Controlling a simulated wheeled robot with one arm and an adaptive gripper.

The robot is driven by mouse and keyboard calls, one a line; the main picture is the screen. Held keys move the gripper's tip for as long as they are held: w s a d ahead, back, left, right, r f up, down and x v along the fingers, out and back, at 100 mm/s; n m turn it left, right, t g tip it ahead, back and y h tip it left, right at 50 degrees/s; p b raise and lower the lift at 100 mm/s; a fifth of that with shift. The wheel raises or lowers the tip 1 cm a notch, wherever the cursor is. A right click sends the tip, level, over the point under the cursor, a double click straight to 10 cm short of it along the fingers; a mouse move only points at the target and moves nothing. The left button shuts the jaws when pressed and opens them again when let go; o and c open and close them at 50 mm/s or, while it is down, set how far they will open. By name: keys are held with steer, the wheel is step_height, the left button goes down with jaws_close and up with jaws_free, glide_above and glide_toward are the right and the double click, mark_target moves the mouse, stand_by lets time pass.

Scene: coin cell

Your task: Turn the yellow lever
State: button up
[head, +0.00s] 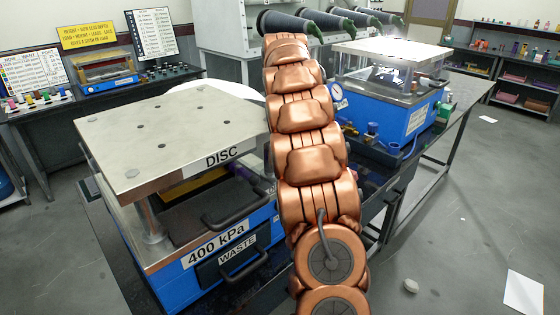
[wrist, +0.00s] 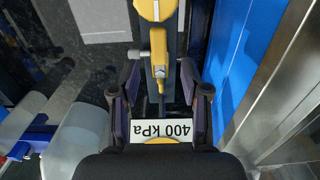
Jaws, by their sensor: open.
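In the wrist view the yellow lever (wrist: 158,48) points down the picture from a round yellow part at the top edge. My gripper (wrist: 158,76) is open, with one dark finger on each side of the lever's lower part. Gaps show between the lever and both fingers; I cannot tell the depth between them. A white label reading "400 kPa" (wrist: 171,129) shows upside down below the lever, between the fingers. In the head view my copper arm hides the gripper, and the lever is not visible there.
A blue press with a metal top plate marked DISC (head: 150,125) stands left of my arm, with a WASTE drawer (head: 235,258). A second blue press (head: 400,105) stands behind on the right. The floor at right is mostly clear, with a paper sheet (head: 524,291).

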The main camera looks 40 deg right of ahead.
steer(key=shift+f+p, duration=0.45)
steer(key=shift+f, duration=1.85)
steer(key=shift+c, duration=0.4)
jaws_close()
